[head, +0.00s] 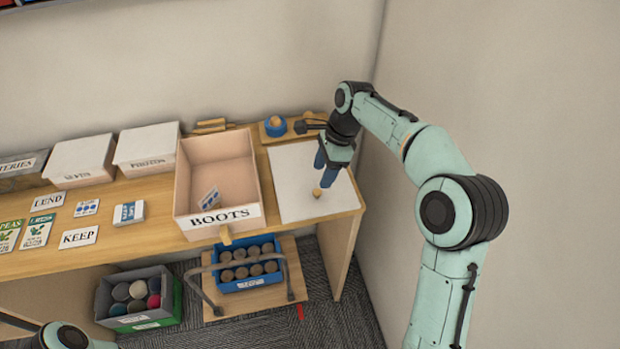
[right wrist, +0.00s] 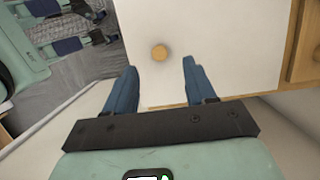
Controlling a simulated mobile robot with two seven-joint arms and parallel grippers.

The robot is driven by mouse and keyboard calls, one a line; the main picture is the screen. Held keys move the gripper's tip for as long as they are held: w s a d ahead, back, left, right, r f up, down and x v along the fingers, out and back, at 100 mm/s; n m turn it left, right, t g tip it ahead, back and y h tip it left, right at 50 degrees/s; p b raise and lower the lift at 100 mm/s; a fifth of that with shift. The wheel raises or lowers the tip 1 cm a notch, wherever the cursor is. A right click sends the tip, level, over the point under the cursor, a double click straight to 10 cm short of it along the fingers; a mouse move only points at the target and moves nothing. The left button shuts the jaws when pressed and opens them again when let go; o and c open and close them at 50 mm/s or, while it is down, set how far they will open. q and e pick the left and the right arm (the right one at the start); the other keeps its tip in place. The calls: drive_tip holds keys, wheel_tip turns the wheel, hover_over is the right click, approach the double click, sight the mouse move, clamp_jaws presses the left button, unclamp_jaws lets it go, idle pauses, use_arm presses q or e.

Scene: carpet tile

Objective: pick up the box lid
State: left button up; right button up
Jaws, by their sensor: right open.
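The box lid (head: 300,165) is a flat white panel with a small round wooden knob (head: 317,192). My left gripper is not in the head view; only part of that arm shows at the bottom left.
A wall (head: 440,60) rises close on the right. Closed boxes (head: 148,146) and cards stand on the left. A blue crate (head: 247,284) of cans and a grey-green bin (head: 138,322) are below.

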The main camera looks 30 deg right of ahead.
sight(317, 191)
drive_tip(key=shift+x, duration=0.9)
drive_tip(key=x, duration=0.2)
drive_tip(key=b+x, duration=0.1)
drive_tip(key=x, duration=0.1)
drive_tip(key=shift+s+d+f, duration=0.15)
drive_tip(key=shift+s+d, duration=0.1)
drive_tip(key=shift+d, duration=0.1)
drive_tip(key=shift+w+a+f, duration=0.1)
drive_tip(key=shift+a+f, duration=0.05)
drive_tip(key=shift+f, duration=0.35)
clamp_jaws()
